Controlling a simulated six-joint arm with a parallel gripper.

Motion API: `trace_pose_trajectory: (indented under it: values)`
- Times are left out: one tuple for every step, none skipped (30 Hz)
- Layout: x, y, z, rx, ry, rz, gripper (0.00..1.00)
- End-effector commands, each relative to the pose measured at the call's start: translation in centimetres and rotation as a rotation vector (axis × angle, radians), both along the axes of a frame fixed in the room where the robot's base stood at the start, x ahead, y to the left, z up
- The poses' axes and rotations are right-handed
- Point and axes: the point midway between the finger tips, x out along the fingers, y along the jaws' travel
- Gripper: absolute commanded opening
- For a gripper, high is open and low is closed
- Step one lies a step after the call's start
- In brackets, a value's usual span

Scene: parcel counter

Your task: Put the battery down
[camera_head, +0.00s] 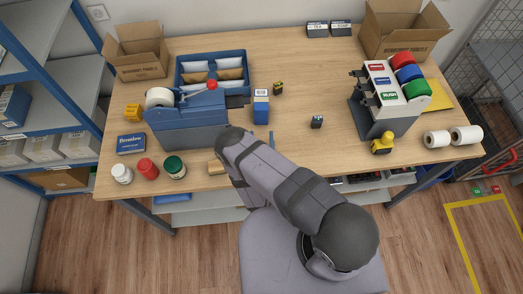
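Two small upright block-like objects stand on the wooden counter (300,150). One is black with yellow (278,88), near the blue and white box (261,106). The other is dark with a teal and pale face (316,122), standing alone to the right of my arm. Either could be the battery; they are too small to tell. My arm reaches over the counter's front edge, and its links hide my gripper and whatever it may hold.
A blue tape dispenser (190,122) and a blue divided tray (212,70) stand to the left. A label roll stand (390,100) and a yellow stamp-like object (382,143) are to the right. Jars (175,167) line the front left. The counter's middle right is mostly clear.

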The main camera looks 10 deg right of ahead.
Motion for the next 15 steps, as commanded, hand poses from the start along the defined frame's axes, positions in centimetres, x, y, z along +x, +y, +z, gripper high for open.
trace_pose_trajectory:
  values:
    - [-0.01,0.01,0.01,0.000,0.000,0.000,0.31]
    - [-0.01,0.01,0.01,0.000,0.000,0.000,0.24]
    - [-0.01,0.01,0.01,0.000,0.000,0.000,0.14]
    - [-0.01,0.01,0.02,0.000,0.000,0.000,0.07]
    - [-0.01,0.02,0.02,0.000,0.000,0.000,0.04]
    - [-0.01,0.02,0.05,0.000,-0.001,0.000,0.00]
    - [-0.01,0.03,0.05,0.000,-0.001,0.000,0.00]
    - [-0.01,0.03,0.05,0.000,-0.001,0.000,0.00]
    - [-0.01,0.03,0.05,0.000,-0.001,0.000,0.00]
    - [-0.01,0.02,0.05,0.000,-0.001,0.000,0.00]
    - [-0.01,0.02,0.05,0.000,-0.001,0.000,0.00]
    - [-0.01,0.03,0.06,0.001,-0.001,0.000,0.00]
    - [-0.01,0.03,0.07,0.001,-0.001,0.000,0.00]
    - [0.00,0.03,0.10,0.001,-0.001,0.000,0.00]
    - [0.00,0.03,0.14,0.001,-0.001,0.000,0.00]
